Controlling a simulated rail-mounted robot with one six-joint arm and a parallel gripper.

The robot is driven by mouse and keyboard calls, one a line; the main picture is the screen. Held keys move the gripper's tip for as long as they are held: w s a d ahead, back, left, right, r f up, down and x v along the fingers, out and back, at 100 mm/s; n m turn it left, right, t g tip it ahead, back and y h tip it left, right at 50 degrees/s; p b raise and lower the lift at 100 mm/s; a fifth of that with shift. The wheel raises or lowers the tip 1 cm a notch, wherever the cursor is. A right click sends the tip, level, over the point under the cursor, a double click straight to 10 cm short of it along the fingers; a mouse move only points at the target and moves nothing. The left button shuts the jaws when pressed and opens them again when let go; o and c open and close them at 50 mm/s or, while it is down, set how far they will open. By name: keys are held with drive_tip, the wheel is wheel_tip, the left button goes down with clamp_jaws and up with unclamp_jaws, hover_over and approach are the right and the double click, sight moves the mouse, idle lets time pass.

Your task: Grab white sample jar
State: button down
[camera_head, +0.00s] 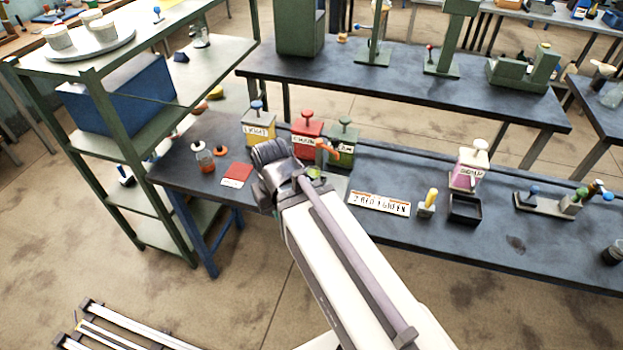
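I cannot clearly make out a white sample jar.
A yellow can (258,128), red can (306,135) and green can (343,142) stand along the bench's back edge. A red-and-white card (237,174) lies left of my gripper. A black tray (465,210) and a pink-and-white container (470,163) are right. A green shelf rack (110,118) stands left.

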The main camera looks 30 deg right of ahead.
drive_tip(key=shift+s, duration=0.1)
drive_tip(key=c, duration=1.8)
unclamp_jaws()
drive_tip(key=o, duration=1.5)
drive_tip(key=shift+d, duration=0.1)
drive_tip(key=shift+o, duration=0.2)
